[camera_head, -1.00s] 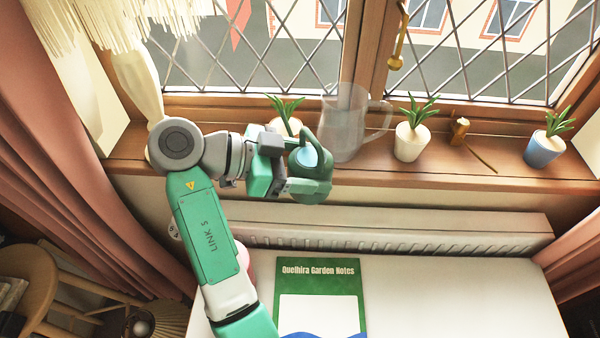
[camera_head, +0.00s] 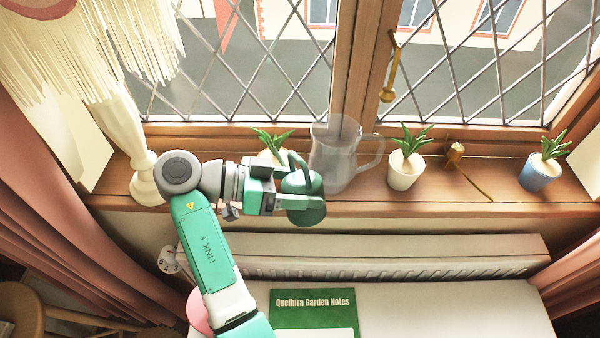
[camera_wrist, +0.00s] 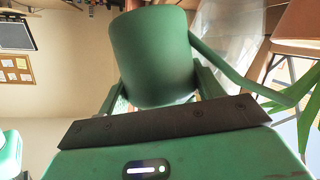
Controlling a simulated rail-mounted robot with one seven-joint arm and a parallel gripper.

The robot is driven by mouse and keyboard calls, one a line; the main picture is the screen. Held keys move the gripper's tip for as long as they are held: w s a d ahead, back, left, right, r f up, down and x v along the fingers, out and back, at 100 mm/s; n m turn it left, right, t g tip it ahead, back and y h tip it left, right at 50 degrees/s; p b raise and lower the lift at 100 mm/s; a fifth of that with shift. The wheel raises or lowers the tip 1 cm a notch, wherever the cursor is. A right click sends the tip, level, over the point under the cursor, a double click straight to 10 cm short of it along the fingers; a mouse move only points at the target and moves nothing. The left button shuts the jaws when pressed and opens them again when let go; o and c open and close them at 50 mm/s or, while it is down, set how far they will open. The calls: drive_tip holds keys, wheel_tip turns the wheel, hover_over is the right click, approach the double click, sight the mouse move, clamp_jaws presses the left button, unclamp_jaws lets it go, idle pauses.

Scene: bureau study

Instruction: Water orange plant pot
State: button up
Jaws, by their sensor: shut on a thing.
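My gripper (camera_head: 285,196) is shut on a green watering can (camera_head: 308,211) and holds it in front of the windowsill, beside the glass jug. The can looks tilted. In the wrist view its green body (camera_wrist: 152,55) fills the space between the fingers, and a thin green arm of it runs to the right. A cream pot (camera_head: 403,174) and a blue pot (camera_head: 540,175) stand further right.
A clear glass jug (camera_head: 335,160) stands on the sill between the two left pots, close to the can. A small brass object (camera_head: 455,155) lies right of the cream pot. A lamp (camera_head: 146,185) stands at left. A radiator (camera_head: 380,260) and a green booklet (camera_head: 312,305) are below.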

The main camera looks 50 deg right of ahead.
drive_tip(key=shift+w+r+n+g+p, duration=0.25)
drive_tip(key=shift+r+n+g+p, duration=0.65)
drive_tip(key=shift+p, duration=0.5)
idle(2.7)
drive_tip(key=shift+r+t, duration=0.15)
drive_tip(key=shift+t, duration=0.15)
idle(1.5)
